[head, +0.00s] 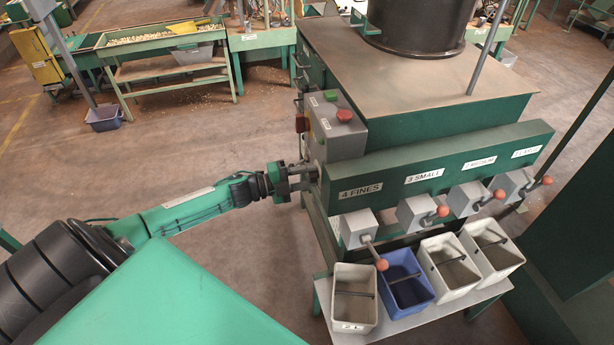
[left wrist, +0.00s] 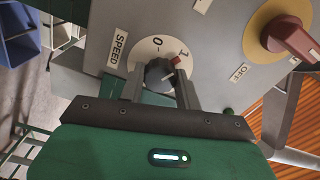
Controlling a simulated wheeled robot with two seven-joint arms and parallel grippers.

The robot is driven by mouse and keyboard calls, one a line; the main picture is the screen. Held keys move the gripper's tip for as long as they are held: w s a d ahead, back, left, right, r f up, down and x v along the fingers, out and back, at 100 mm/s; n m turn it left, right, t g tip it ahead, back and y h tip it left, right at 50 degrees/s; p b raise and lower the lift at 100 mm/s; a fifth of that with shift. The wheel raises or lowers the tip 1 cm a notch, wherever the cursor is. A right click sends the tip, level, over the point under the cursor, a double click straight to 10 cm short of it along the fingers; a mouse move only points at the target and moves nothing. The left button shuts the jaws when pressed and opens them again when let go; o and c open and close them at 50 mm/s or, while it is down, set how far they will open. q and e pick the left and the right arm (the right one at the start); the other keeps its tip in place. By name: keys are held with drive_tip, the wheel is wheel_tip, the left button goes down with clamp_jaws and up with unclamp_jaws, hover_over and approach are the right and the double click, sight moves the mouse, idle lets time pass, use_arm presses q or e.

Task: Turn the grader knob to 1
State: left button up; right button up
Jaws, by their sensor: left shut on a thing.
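The grader knob (left wrist: 158,75) is a dark round knob on a pale dial (left wrist: 145,50) marked 0 and 1, with a SPEED label beside it. Its red mark points toward the 1 at the upper right of the dial in the left wrist view. My left gripper (left wrist: 161,88) is shut on the knob, one finger on each side. In the head view the left gripper (head: 305,177) reaches the side of the grey control box (head: 340,135), and the knob is hidden there. My right gripper is not in view.
A red switch handle (left wrist: 290,40) on a yellow disc, near an OFF label (left wrist: 238,72), sits right of the knob. A green bar (head: 440,165) labelled FINES, SMALL and so on holds several orange-tipped levers. Bins (head: 354,325) stand below.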

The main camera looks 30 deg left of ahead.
use_arm(q)
drive_tip(key=o, duration=0.7)
drive_tip(key=shift+s+a+f, duration=0.1)
drive_tip(key=shift+s+a, duration=0.1)
drive_tip(key=shift+b+v, duration=1.75)
drive_tip(key=shift+v, duration=4.9)
